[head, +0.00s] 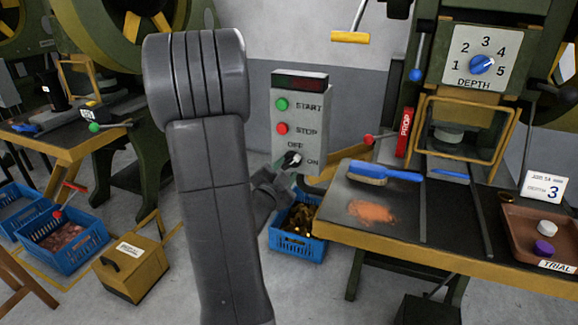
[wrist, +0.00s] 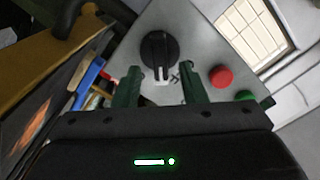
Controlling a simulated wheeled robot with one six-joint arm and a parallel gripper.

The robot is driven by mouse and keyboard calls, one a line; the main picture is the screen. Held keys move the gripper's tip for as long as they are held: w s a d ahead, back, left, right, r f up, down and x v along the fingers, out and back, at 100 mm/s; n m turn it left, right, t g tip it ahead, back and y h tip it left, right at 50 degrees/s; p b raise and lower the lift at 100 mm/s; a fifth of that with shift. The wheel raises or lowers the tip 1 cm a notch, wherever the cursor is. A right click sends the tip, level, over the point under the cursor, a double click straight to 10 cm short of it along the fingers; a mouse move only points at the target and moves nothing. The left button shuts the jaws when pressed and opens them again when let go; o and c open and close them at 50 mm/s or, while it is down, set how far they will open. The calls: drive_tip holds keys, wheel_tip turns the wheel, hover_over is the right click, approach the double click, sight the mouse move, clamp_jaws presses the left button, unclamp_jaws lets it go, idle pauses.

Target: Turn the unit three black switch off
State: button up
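The black switch (head: 292,159) is a round knob low on a grey control box (head: 284,118), between the labels OFF and ON. Its white mark seems to point toward ON. The knob (wrist: 158,48) is large in the wrist view, with its white mark at the lower edge. My gripper (wrist: 160,80) is open, with one green finger on each side of the knob's lower edge. The fingers look close to the panel; I cannot tell whether they touch the knob. In the head view my gripper (head: 284,174) is just below and left of the switch, partly hidden by my arm.
Above the switch are a red STOP button (head: 282,128) and a green START button (head: 282,104). A workbench (head: 400,220) with a blue brush (head: 385,172) stands to the right. A blue crate (head: 298,245) sits on the floor below the box.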

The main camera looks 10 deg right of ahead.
sight(289, 163)
drive_tip(key=shift+x, duration=1.6)
clamp_jaws()
drive_tip(key=shift+n, duration=0.3)
drive_tip(key=n, duration=0.4)
drive_tip(key=shift+r, duration=0.1)
drive_tip(key=shift+a+n+p, duration=0.15)
drive_tip(key=shift+n+p, duration=0.35)
drive_tip(key=shift+n, duration=1.6)
